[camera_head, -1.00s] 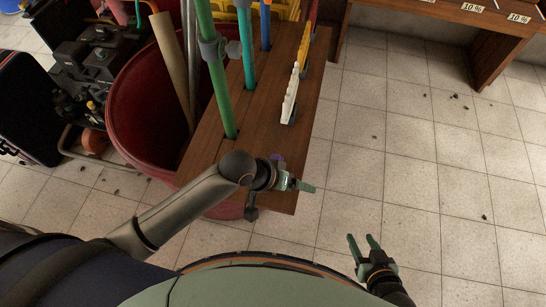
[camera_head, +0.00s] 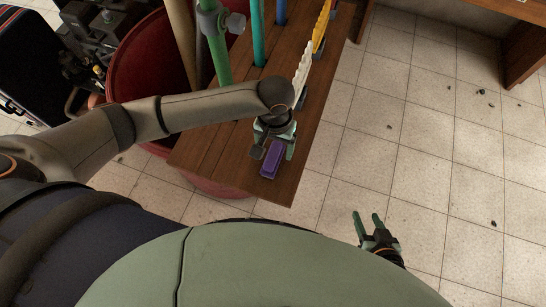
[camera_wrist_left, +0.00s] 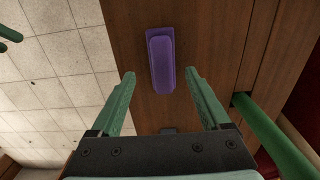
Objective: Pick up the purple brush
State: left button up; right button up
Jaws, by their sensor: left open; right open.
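The purple brush (camera_head: 272,159) lies on the wooden board near its front end. In the left wrist view the brush (camera_wrist_left: 161,62) lies lengthwise ahead of the fingertips, roughly midway between their lines. My left gripper (camera_head: 274,145) is over the board at the brush, open, with nothing between its fingers. In the left wrist view my left gripper (camera_wrist_left: 159,75) has its two green fingers spread apart. My right gripper (camera_head: 368,222) is open and empty over the tiled floor, well right of the board.
The wooden board (camera_head: 222,150) rests over a red barrel (camera_head: 124,75). Green and teal poles (camera_head: 258,40) stand up through it. A white brush (camera_head: 302,65) and a yellow one (camera_head: 321,28) lie farther back. The tiled floor (camera_head: 420,130) to the right is mostly clear.

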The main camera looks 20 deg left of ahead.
aim_at(273, 154)
pick_arm(q)
jog(key=f+b, duration=0.1)
jog(key=f, duration=0.5)
jog(key=shift+a, duration=0.2)
grip_shut()
dwell(0.5)
